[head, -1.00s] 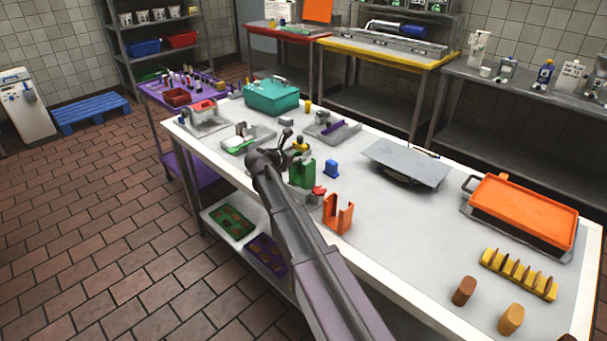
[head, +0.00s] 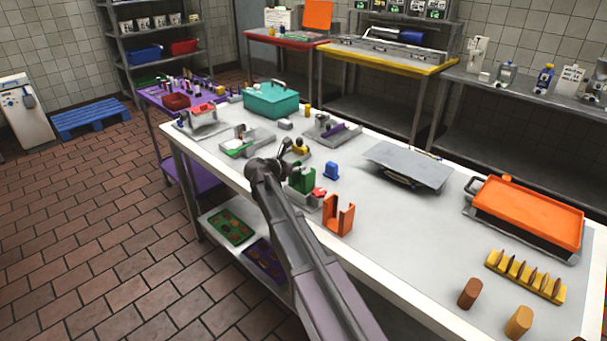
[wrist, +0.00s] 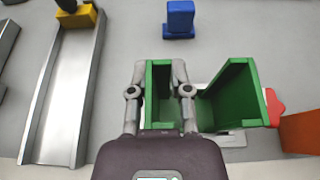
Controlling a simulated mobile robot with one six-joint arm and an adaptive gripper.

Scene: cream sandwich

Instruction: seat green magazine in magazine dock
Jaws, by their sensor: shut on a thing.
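The green magazine (head: 302,181) stands upright near the table's front edge; in the wrist view its open-topped green walls (wrist: 236,95) show. My gripper (wrist: 159,68) is shut on the left part of the green magazine, with one finger on either side. In the head view my gripper (head: 286,167) is at the magazine's left, partly hidden by my own arm. A grey base with a red part (head: 319,191), seemingly the magazine dock, is right beside or under the magazine. The magazine's lower end is hidden, so I cannot tell how it sits in the dock.
An orange slotted holder (head: 338,217) stands close at the right. A blue block (head: 331,171) stands behind. A metal channel with a yellow block (wrist: 76,17) lies at the left in the wrist view.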

